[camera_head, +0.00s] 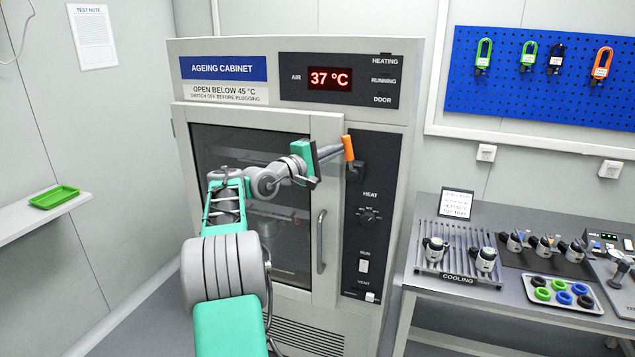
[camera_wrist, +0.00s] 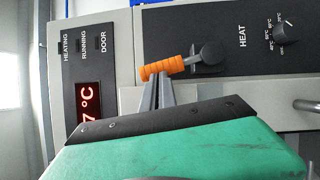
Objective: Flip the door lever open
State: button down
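The door lever has an orange ribbed grip (camera_head: 347,147) and a dark pivot on the black panel at the right of the cabinet door. The grip points up from the pivot. In the wrist view, which is turned sideways, the orange grip (camera_wrist: 162,69) runs left from the dark pivot (camera_wrist: 208,55). My gripper (camera_head: 338,151) reaches in from the left at the grip's height. In the wrist view my gripper's fingers (camera_wrist: 158,80) lie close together, their tips at the grip's near side. The grip is not visibly between them. Whether they touch is unclear. The cabinet door (camera_head: 326,200) looks closed.
The ageing cabinet (camera_head: 180,75) shows 37 °C on its display (camera_head: 330,78). A vertical door handle (camera_head: 321,240) sits below my gripper. A heat knob (camera_head: 368,215) is under the lever. A bench (camera_head: 445,205) with tools stands right; a shelf (camera_head: 20,220) is left.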

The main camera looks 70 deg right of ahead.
jog(key=shift+s+r+m+p, duration=0.3)
jog(key=shift+s+p, duration=0.15)
jog(key=shift+s, duration=0.3)
jog(key=w+d+r+v, duration=0.1)
jog(key=w+v, duration=0.1)
jog(key=v, duration=1)
jog(key=shift+w+a+f+b, duration=0.2)
jog(key=shift+w+a+b, duration=0.05)
jog(key=shift+w+b, duration=0.2)
jog(key=shift+s, duration=0.1)
